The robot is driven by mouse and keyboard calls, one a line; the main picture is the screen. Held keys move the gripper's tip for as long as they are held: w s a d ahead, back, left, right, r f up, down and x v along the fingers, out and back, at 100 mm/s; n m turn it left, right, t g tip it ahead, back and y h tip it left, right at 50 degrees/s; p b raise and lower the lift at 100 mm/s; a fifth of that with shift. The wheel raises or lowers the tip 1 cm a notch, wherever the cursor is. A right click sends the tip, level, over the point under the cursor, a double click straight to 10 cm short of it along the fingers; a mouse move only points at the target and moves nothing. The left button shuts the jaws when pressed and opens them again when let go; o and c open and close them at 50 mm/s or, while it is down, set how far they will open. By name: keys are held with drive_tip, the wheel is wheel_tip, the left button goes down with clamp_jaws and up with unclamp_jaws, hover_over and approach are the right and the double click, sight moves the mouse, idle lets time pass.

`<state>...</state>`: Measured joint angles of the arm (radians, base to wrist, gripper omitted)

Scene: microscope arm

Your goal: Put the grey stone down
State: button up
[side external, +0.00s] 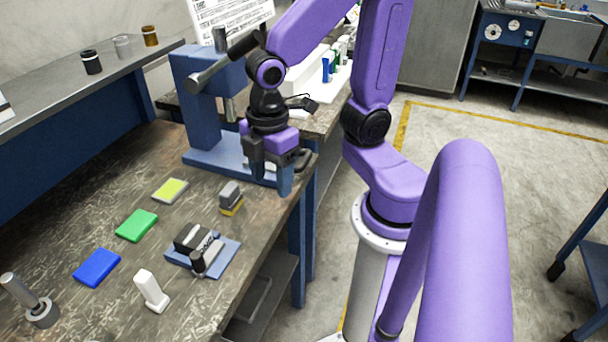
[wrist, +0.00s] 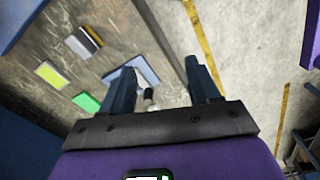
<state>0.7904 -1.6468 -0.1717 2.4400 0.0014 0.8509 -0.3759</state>
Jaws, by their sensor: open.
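The grey stone (side external: 230,191) rests on a yellow block on the workbench, near the bench's right edge. In the wrist view the grey stone (wrist: 78,45) lies to the upper left, outside the fingers, with a yellow strip along one side. My gripper (side external: 270,181) is open and points down above the bench edge, to the right of the stone and apart from it. In the wrist view my gripper (wrist: 158,67) has its fingers spread, with nothing held between them.
A blue press-like stand (side external: 200,115) stands behind the stone. A blue plate (side external: 225,260) carries a black block.

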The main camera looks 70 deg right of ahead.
drive_tip(key=s+r+m, duration=0.1)
drive_tip(key=s, duration=0.5)
drive_tip(key=shift+s+d+m, duration=0.25)
drive_tip(key=shift+d+m, duration=0.05)
drive_tip(key=shift+w, duration=0.1)
idle(1.0)
drive_tip(key=r+n+h, duration=0.2)
drive_tip(key=n, duration=0.3)
hover_over(228, 189)
drive_tip(key=a, duration=0.2)
drive_tip(key=f, duration=0.8)
drive_tip(key=d+f, duration=0.1)
drive_tip(key=f, duration=0.3)
drive_tip(key=shift+s+d, duration=0.1)
drive_tip(key=shift+s, duration=0.2)
drive_tip(key=shift+w+d+f, duration=0.1)
drive_tip(key=shift+d+f, duration=0.1)
drive_tip(key=shift+f, duration=0.7)
drive_tip(key=shift+w+d+f, duration=0.1)
drive_tip(key=shift+d+f, duration=0.05)
drive_tip(key=shift+f, duration=0.7)
drive_tip(key=shift+w+d+f, duration=0.1)
drive_tip(key=shift+d+f, duration=0.1)
drive_tip(key=shift+f, duration=0.7)
